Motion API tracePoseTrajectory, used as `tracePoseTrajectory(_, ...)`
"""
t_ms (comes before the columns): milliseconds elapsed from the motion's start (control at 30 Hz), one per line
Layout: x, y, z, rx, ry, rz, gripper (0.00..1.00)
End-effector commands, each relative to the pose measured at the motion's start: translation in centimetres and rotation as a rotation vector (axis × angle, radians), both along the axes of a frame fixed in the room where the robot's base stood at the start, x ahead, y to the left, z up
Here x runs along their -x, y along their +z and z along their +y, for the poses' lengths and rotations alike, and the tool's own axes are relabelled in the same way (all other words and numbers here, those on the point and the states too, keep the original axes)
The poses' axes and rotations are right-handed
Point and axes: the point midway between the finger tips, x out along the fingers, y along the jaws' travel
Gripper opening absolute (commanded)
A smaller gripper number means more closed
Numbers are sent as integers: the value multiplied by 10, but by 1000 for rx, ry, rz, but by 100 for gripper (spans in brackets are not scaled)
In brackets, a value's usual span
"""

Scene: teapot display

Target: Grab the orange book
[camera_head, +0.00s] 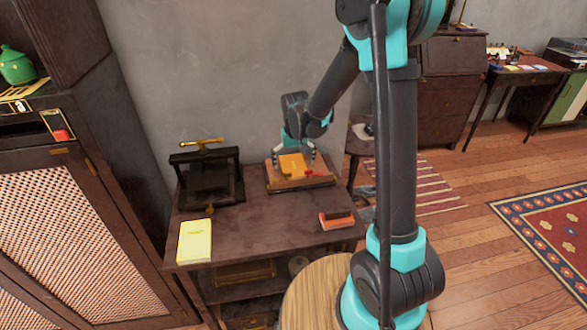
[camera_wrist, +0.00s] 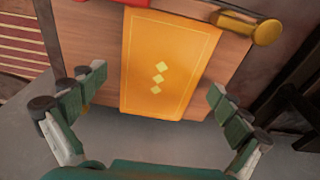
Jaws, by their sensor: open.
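The orange book (camera_head: 292,166), with a pale border and diamond marks on its cover, lies on a wooden board (camera_head: 318,181) near the back of the dark table. In the wrist view the orange book (camera_wrist: 165,45) fills the upper middle, on the board (camera_wrist: 100,40). My gripper (camera_head: 294,156) is over the book, its fingers pointing down. In the wrist view my gripper (camera_wrist: 158,84) is open, with one finger on each side of the book's near end. Nothing is held. I cannot tell how far the fingertips are above the board.
A black press (camera_head: 207,180) stands left of the board. A yellow book (camera_head: 195,241) and a red-orange book (camera_head: 336,222) lie nearer the table's front. The table middle (camera_head: 255,222) is clear.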

Motion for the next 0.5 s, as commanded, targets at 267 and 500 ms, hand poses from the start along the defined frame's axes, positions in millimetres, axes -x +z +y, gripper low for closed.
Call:
tracePoseTrajectory(267,0,0,0,0,0,0,90)
tracePoseTrajectory(500,0,0,0,0,0,0,60)
